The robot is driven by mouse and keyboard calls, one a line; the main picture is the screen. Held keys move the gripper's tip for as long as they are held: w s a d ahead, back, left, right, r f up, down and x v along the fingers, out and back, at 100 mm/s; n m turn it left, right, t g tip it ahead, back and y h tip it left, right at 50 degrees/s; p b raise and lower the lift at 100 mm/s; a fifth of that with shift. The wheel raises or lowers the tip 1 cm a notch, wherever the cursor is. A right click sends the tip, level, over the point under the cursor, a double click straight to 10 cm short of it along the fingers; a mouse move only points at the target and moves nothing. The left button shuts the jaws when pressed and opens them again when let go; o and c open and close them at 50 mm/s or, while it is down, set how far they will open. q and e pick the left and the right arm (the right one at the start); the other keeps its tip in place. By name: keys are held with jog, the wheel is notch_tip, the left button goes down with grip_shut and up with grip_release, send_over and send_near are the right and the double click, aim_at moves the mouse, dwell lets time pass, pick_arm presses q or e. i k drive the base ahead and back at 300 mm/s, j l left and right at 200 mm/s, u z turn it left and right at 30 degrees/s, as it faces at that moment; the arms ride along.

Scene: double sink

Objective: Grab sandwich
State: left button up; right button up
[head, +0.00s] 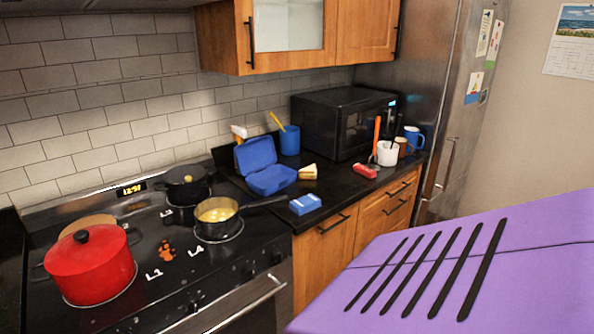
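A sandwich (307,172), small and wedge-shaped with pale bread, sits on the black counter to the right of an open blue lunch box (270,178). The lunch box lid is raised and leans back toward the tiled wall. A small blue box (305,204) lies on the counter in front of the lunch box. Neither of my grippers shows in the head view.
A black microwave (343,122) stands behind and right of the sandwich. A red item (364,171), a white utensil holder (387,153) and a blue mug (413,137) are to its right. The stove holds a red pot (92,268) and a pan (217,215), its handle reaching toward the counter.

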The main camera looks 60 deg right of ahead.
aim_at(309, 173)
jog(key=k+l+u, duration=0.15)
jog(key=l, duration=0.2)
jog(key=k+l+u, duration=0.1)
jog(key=l, duration=0.25)
jog(key=k+l+u, duration=0.15)
jog(key=l, duration=0.15)
jog(key=k+l, duration=0.2)
jog(key=l, duration=0.2)
jog(key=k+l, duration=0.15)
jog(key=l, duration=0.25)
jog(key=k+l+u, duration=0.1)
jog(key=l, duration=0.3)
jog(key=k+l, duration=0.5)
jog(key=l, duration=0.25)
jog(key=l+u, duration=0.05)
